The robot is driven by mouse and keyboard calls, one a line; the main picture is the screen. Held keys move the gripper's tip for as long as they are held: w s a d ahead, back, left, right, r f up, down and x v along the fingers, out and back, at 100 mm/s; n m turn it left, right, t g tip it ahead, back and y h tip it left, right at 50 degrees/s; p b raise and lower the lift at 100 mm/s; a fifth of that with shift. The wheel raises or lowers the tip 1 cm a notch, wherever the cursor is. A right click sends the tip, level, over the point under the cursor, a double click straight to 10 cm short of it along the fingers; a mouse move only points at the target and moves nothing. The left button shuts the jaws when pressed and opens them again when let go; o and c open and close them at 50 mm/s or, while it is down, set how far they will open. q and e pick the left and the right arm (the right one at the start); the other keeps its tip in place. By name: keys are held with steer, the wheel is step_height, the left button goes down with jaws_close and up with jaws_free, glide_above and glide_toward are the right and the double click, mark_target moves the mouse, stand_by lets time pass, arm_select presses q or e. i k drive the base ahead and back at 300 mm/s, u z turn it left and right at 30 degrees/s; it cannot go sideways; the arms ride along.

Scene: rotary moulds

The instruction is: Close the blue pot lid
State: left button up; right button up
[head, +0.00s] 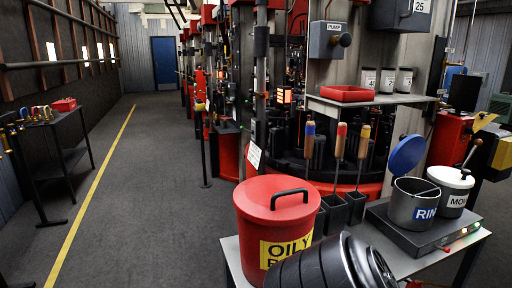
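The blue pot lid (407,155) stands tilted up and open at the back rim of a grey pot (414,208). The pot has a blue label reading "RIN", cut off at its side, and a thin rod leans inside it. The pot stands on a dark flat unit (420,240) with small lights on its front. Neither of my grippers shows in the head view. A dark ribbed shape at the bottom centre may be part of my arm, but I cannot tell.
A red bin (277,222) labelled "OILY" stands at the left on the bench. Several handled tools (338,150) stand upright in black holders behind. The aisle floor (150,200) at left is clear.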

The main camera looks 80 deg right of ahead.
mark_target(411, 149)
steer(key=i, duration=1.8)
steer(key=z, duration=2.3)
steer(key=i, duration=1.95)
steer(key=z, duration=3.2)
